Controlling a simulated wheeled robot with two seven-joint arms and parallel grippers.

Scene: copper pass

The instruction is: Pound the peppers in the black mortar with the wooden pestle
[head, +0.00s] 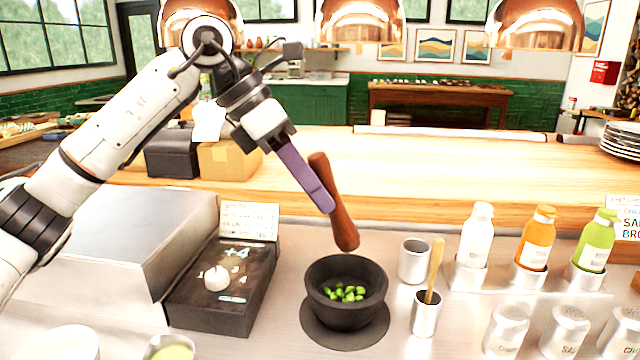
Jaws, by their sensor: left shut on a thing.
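The wooden pestle (343,222) is reddish brown and hangs tilted in the air, its thick end down and to the right. My left gripper (322,200) is shut on the pestle near its middle, with purple fingers. The black mortar (346,313) stands on a dark round mat (312,322) on the steel counter. Several green peppers (345,292) lie inside the mortar. The pestle's lower end shows just above the mortar's back rim in the picture, apart from the peppers. My right gripper is not in view.
A metal cup (414,262) and a small cup with a wooden-handled tool (426,316) stand close right of the mortar. A dark scale-like box (225,290) is to its left. Sauce bottles (537,240) and shakers (565,330) stand at the right.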

